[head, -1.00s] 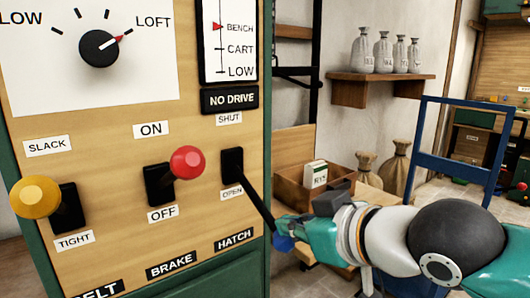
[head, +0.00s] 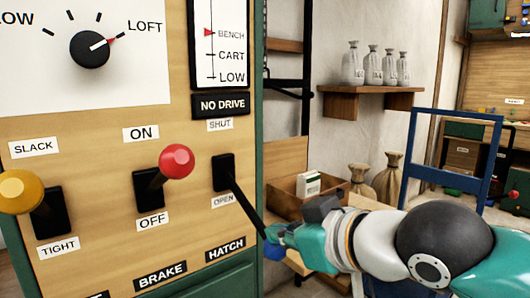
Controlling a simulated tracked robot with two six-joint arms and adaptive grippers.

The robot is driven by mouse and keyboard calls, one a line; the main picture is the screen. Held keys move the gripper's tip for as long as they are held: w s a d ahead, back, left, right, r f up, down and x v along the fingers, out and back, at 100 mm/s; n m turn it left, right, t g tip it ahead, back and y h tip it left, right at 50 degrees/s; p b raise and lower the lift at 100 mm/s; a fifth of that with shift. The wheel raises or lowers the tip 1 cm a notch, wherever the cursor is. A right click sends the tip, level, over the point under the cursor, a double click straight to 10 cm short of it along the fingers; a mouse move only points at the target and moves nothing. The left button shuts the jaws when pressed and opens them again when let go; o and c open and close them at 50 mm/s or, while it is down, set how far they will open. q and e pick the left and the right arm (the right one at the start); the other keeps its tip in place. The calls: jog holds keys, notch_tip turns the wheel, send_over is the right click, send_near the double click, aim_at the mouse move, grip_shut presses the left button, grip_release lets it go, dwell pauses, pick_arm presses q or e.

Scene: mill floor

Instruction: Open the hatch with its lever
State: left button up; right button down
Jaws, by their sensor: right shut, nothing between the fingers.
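The hatch lever (head: 245,205) is a black rod that comes out of a dark slot plate (head: 224,173) on the panel. It slants down to the right, on the side of the OPEN label (head: 224,200), and ends in a blue knob (head: 274,251). The SHUT label (head: 220,125) is above the slot. My right gripper (head: 282,236) is shut and empty, right at the knob and partly in front of it. I cannot tell whether they touch. The HATCH label (head: 226,249) is below. The hatch itself is not in view. My left gripper is not in view.
The red-knobbed brake lever (head: 176,161) and yellow-knobbed belt lever (head: 20,191) stick out left of the hatch lever. A dial (head: 90,49) is above. A wooden box (head: 285,198), a blue frame (head: 408,150) and a shelf with sacks (head: 368,100) stand to the right.

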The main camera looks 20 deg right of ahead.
jog(key=s+d+r+p, duration=0.2)
jog(key=s+r+p, duration=0.2)
jog(key=s+r, duration=0.3)
jog(key=shift+s+d+p, duration=0.35)
jog(key=shift+s+d, duration=0.05)
jog(key=shift+s, duration=0.45)
jog(key=shift+r, duration=0.1)
